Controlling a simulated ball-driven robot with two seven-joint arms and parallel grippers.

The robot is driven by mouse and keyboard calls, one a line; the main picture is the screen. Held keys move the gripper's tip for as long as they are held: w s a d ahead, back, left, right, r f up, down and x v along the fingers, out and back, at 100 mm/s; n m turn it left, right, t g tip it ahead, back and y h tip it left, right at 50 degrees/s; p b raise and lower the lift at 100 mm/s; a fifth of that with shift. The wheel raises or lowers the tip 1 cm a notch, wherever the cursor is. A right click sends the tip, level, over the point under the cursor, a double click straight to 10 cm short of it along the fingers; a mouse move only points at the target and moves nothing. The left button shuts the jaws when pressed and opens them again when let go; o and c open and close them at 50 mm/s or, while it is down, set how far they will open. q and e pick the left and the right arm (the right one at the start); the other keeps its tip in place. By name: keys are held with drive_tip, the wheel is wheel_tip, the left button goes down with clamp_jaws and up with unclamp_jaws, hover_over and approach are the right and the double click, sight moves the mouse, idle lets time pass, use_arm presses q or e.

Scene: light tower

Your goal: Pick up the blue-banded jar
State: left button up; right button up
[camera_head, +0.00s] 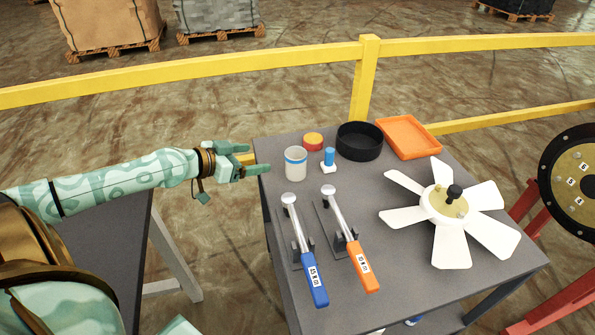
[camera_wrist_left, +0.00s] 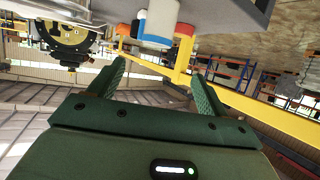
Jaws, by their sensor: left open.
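The blue-banded jar (camera_head: 295,165) is a pale grey cylinder with a blue band near its top. It stands upright at the back left of the grey table (camera_head: 345,277). My left gripper (camera_head: 257,160) is open and empty, just left of the jar and apart from it, at the table's left edge. In the left wrist view the fingers (camera_wrist_left: 160,85) spread with nothing between them. The jar (camera_wrist_left: 157,22) shows beyond them at the top, upside down, its lower part cut off by the picture edge. My right gripper is not seen.
Close to the jar stand a red and yellow round tin (camera_head: 313,141), a small blue-topped item (camera_head: 329,159) and a black round dish (camera_head: 360,142). An orange tray (camera_head: 408,137), a white fan (camera_head: 442,206) and blue-handled (camera_head: 313,282) and orange-handled (camera_head: 362,268) tools lie around. A yellow rail (camera_head: 200,75) runs behind.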

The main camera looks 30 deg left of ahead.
use_arm(q)
drive_tip(key=b, duration=0.2)
approach(303, 155)
drive_tip(key=shift+w+d+f, duration=0.15)
drive_tip(key=shift+w, duration=1)
drive_tip(key=x, duration=0.2)
drive_tip(key=b+x, duration=0.1)
drive_tip(key=x, duration=0.1)
drive_tip(key=shift+d+f, duration=0.2)
drive_tip(key=shift+f, duration=0.3)
drive_tip(key=shift+w+d, duration=0.1)
drive_tip(key=shift+w, duration=0.3)
drive_tip(key=shift+s, duration=0.1)
drive_tip(key=shift+c, duration=0.9)
drive_tip(key=c, duration=0.9)
